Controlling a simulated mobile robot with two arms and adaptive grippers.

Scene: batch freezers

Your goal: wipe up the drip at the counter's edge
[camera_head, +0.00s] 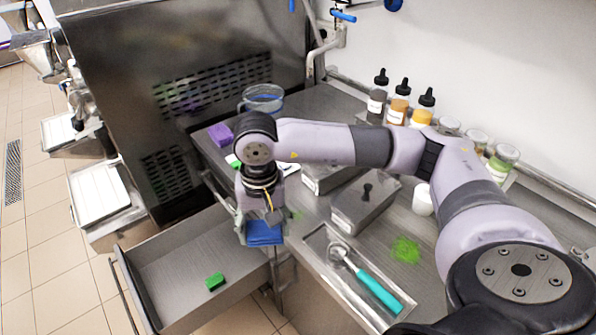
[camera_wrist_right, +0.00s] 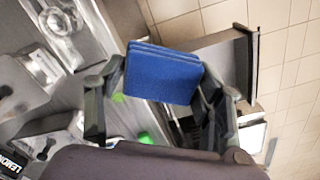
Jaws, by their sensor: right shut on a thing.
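My right gripper (camera_head: 261,218) is shut on a folded blue cloth (camera_head: 264,234) and holds it at the counter's front edge, over the drawer's right end. In the right wrist view the blue cloth (camera_wrist_right: 160,75) sits between both fingers. A faint green drip (camera_head: 295,214) shows on the counter just right of the gripper; part of it may be hidden. A small green patch (camera_wrist_right: 118,97) shows beside the cloth in the right wrist view. A larger green smear (camera_head: 405,250) lies farther right on the counter (camera_head: 420,280). My left gripper is not in view.
An open drawer (camera_head: 180,262) below the edge holds a green block (camera_head: 215,281). A tray (camera_head: 318,243) with a teal-handled scoop (camera_head: 378,290), a lidded steel container (camera_head: 365,205) and a white cup (camera_head: 423,200) stand right. Dropper bottles (camera_head: 397,104) line the back; a purple block (camera_head: 221,134) lies left.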

